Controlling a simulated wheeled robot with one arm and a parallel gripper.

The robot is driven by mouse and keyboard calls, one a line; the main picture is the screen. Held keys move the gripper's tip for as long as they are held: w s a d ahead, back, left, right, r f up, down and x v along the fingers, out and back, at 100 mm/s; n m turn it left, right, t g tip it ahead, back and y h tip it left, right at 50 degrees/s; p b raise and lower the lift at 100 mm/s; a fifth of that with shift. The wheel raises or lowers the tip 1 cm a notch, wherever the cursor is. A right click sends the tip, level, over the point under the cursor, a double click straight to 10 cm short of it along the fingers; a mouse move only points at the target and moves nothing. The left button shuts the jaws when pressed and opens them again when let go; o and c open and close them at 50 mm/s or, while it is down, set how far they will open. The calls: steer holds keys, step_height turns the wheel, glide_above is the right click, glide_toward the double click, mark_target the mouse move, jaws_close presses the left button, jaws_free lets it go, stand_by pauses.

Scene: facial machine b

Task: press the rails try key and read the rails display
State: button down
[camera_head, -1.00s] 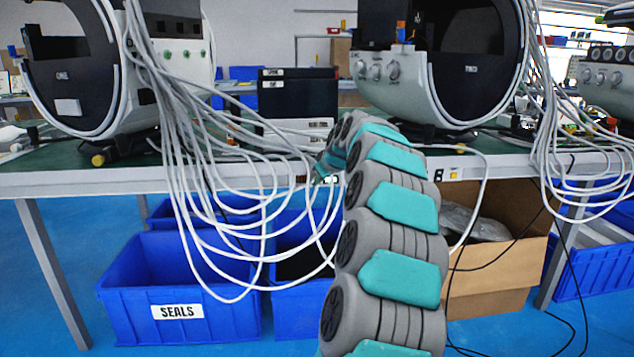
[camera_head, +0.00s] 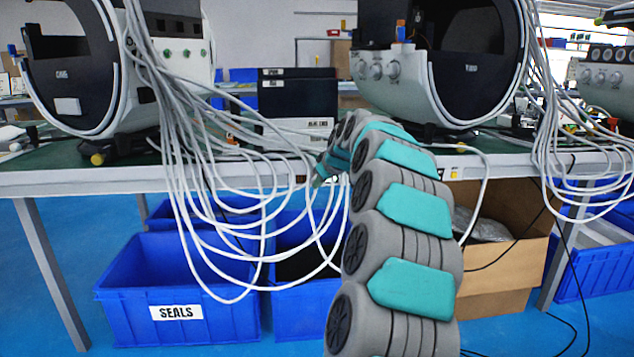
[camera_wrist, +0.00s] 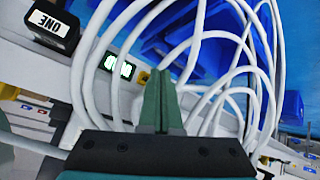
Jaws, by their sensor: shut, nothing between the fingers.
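My gripper (camera_wrist: 160,78) is shut and empty, its two green fingers together. It also shows small in the head view (camera_head: 320,174), at the table's front edge by the white cables. The digits are too blurred to read. No rails label is readable.
White cables (camera_head: 225,230) hang in loops over the table front (camera_head: 90,183) and around my gripper. Blue bins (camera_head: 180,290) and a cardboard box (camera_head: 500,270) stand below.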

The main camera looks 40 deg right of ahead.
steer(key=s, duration=0.1)
steer(key=s+a+b, duration=0.2)
steer(key=s, duration=0.1)
steer(key=shift+a, duration=0.25)
stand_by(0.8)
steer(key=s+a+f+g+y+p, duration=0.1)
steer(key=s+a+f, duration=0.15)
steer(key=a, duration=0.65)
steer(key=s+a+f+n+g+y, duration=0.15)
steer(key=s+a, duration=0.25)
steer(key=a, duration=0.5)
steer(key=s+a+f+m+g+y+p, duration=0.15)
steer(key=s+a, duration=0.25)
steer(key=a, duration=0.5)
steer(key=s+a+f+g, duration=0.2)
steer(key=s+a+f, duration=0.1)
steer(key=s, duration=0.7)
steer(key=s+a+f+g+h+p, duration=0.1)
steer(key=s+a, duration=0.3)
steer(key=s, duration=0.7)
steer(key=s+a+f+m+g+p, duration=0.1)
steer(key=s+a+f+g, duration=0.2)
steer(key=s, duration=0.7)
steer(key=shift+s+a+f+g+h, duration=0.3)
steer(key=shift+a+f+g+h, duration=0.15)
steer(key=shift+f, duration=0.4)
